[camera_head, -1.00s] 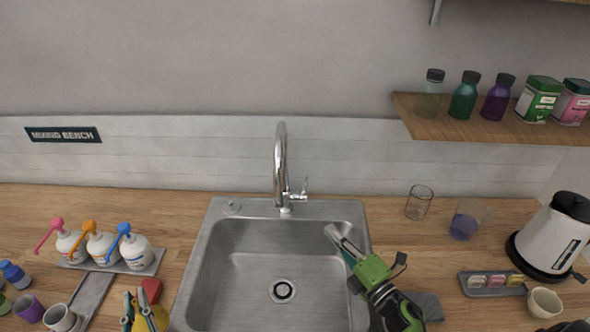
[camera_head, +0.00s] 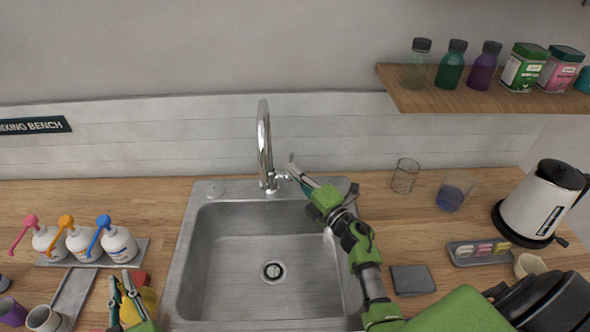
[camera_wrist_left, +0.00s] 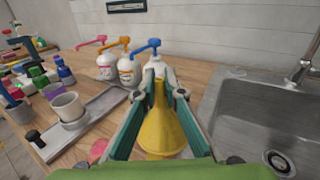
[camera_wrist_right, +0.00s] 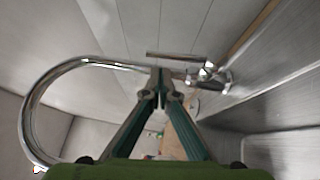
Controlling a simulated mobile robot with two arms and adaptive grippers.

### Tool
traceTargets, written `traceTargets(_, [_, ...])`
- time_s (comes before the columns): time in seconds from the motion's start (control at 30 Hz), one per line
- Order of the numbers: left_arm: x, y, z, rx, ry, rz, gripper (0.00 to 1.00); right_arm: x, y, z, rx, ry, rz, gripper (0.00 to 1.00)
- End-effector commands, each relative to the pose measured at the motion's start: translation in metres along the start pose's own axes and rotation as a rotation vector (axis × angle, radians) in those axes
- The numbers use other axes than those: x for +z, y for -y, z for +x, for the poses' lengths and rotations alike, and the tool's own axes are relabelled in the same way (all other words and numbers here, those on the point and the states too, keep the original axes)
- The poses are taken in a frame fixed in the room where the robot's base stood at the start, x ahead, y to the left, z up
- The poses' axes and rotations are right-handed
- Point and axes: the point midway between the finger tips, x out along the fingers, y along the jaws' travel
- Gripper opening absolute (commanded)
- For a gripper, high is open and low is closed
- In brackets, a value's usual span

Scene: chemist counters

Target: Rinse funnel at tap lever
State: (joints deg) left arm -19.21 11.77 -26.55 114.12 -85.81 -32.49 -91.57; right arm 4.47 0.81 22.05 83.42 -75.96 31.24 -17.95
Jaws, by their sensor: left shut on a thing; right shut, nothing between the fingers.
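The yellow funnel (camera_wrist_left: 162,132) is held in my left gripper (camera_wrist_left: 160,75), which is shut on it. In the head view the funnel (camera_head: 148,298) and left gripper (camera_head: 125,283) are low at the left, beside the sink. The chrome tap (camera_head: 265,150) stands behind the sink (camera_head: 182,255). Its lever (camera_head: 291,160) points up on the tap's right side. My right gripper (camera_head: 290,170) is shut and empty, with its tips close to the lever; I cannot tell if they touch. In the right wrist view the tap spout (camera_wrist_right: 90,65) curves at the left and the lever (camera_wrist_right: 180,55) lies just beyond the fingertips (camera_wrist_right: 160,78).
Pump bottles (camera_head: 82,242) stand on a tray left of the sink, with cups (camera_head: 43,318) in front. The sink basin is empty.

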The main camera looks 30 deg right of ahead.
Motion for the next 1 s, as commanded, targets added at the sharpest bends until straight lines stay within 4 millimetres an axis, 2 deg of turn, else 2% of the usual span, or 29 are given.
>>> traceTargets(0.13, [-0.003,0.0,0.0,0.0,0.0,0.0,0.0,0.009,0.001,0.008,0.0,0.001,0.0,0.0])
traceTargets(0.53, [-0.003,0.0,0.0,0.0,0.0,0.0,0.0,0.011,0.0,0.01,-0.001,0.001,0.0,0.0])
traceTargets(0.77, [-0.007,0.0,0.0,0.0,0.0,0.0,0.0,0.022,-0.002,0.024,-0.001,-0.001,-0.002,0.0])
traceTargets(1.0, [-0.007,0.0,0.0,0.0,0.0,0.0,0.0,0.024,-0.004,0.027,0.0,0.002,0.001,0.0])
